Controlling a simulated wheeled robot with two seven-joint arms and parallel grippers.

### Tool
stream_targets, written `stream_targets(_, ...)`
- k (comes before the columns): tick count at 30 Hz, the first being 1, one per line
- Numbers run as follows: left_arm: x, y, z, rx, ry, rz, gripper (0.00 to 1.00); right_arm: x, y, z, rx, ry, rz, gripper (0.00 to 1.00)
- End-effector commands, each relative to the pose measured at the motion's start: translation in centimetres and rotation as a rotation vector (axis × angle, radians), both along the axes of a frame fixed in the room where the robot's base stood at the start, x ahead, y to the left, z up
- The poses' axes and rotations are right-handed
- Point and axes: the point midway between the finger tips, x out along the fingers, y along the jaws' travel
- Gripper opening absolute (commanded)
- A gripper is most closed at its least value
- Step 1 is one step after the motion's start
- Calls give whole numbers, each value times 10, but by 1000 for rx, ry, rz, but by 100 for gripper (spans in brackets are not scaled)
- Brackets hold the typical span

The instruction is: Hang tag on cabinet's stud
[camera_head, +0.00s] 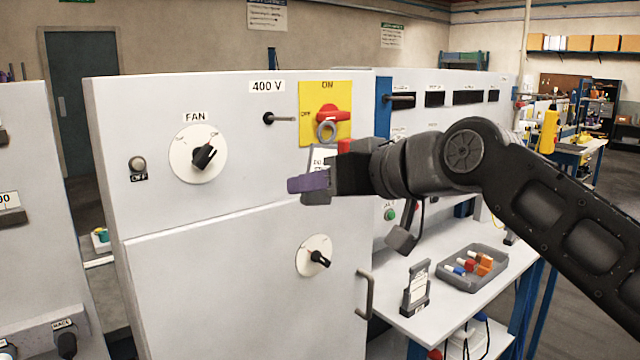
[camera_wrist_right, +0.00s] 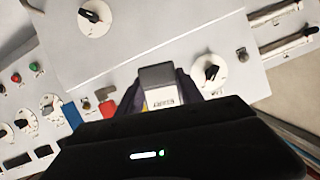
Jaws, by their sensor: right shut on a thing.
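In the right wrist view the tag's lettering (camera_wrist_right: 163,98) shows between the dark fingers. The large white cabinet (camera_head: 220,260) stands behind. Its stud (camera_head: 284,119), a thin rod with a dark base, sticks out below the 400 V label, left of and slightly above the ring. The ring appears apart from the stud. My left gripper is not in view.
A yellow plate with a red ON/OFF switch (camera_head: 333,113) lies behind the ring. A FAN dial (camera_head: 198,154) is left of the stud. A cabinet handle (camera_head: 366,294) juts out below. The bench at right holds a tray (camera_head: 448,277) and a small stand (camera_head: 416,290).

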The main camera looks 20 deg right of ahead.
Motion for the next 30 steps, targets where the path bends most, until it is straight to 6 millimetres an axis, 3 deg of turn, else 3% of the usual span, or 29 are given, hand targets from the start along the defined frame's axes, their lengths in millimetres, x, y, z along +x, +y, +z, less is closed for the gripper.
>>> stream_targets(8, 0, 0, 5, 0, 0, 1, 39, 9, 4, 1, 0, 0, 0, 0)
stream_targets(30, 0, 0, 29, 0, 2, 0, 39, 63, 25, 0, 0, 0, 0, 0)
